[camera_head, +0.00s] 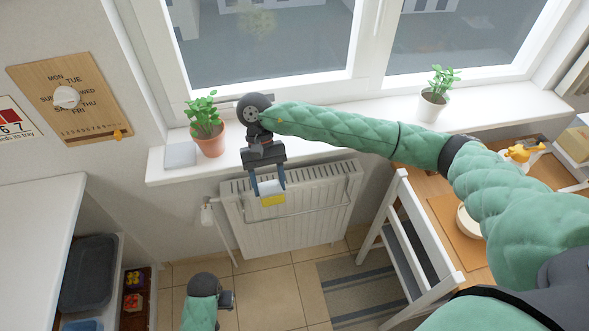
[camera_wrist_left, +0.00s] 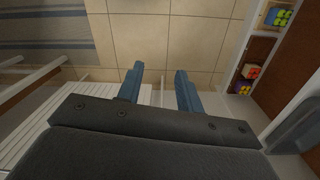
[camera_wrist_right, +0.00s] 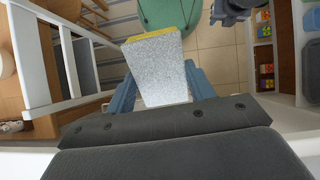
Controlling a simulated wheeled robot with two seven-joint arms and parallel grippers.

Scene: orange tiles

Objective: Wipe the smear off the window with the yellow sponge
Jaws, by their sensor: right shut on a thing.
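The yellow sponge (camera_head: 273,200) has a pale grey speckled face and a yellow side. My right gripper (camera_head: 268,184) is shut on it and holds it in front of the radiator, below the sill. The right wrist view shows the sponge (camera_wrist_right: 158,68) between the blue fingers. The window (camera_head: 270,40) is behind the sill. A faint yellow-green patch (camera_head: 257,23) shows in its left pane; I cannot tell whether it is the smear or something outside. My left gripper is low over the tiled floor, and its fingers (camera_wrist_left: 158,90) are apart and empty in the left wrist view.
A potted plant (camera_head: 207,128) and a pale grey flat item (camera_head: 180,155) are on the windowsill (camera_head: 330,135). Another plant (camera_head: 435,95) stands further right. The radiator (camera_head: 290,210) is below. A white chair (camera_head: 420,240) and wooden table are at right.

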